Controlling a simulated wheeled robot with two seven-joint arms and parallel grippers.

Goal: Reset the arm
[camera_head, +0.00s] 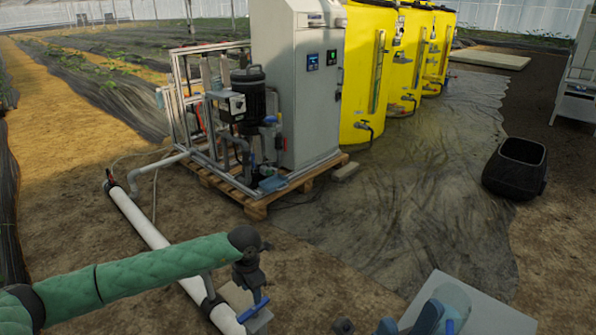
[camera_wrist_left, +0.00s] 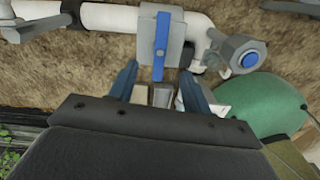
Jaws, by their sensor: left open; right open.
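My left arm, in a green sleeve, comes in from the left in the head view. My left gripper (camera_head: 250,280) hangs from its dark end, over the white pipe's near end. In the left wrist view my left gripper (camera_wrist_left: 160,95) is open, its two dark blue fingers apart and nothing between them. Past the fingertips is a grey valve with a blue handle (camera_wrist_left: 161,45); the blue handle (camera_head: 255,306) also shows in the head view. My right gripper (camera_head: 410,322) shows partly at the bottom edge, with blue fingers apart; its lower part is cut off.
A white pipe (camera_head: 145,226) runs along the ground to the skid on a wooden pallet (camera_head: 255,205). Behind stand a grey cabinet (camera_head: 300,95) and yellow tanks (camera_head: 364,70). A black tub (camera_head: 516,168) stands at right. The dark sheet (camera_head: 420,200) between is mostly clear.

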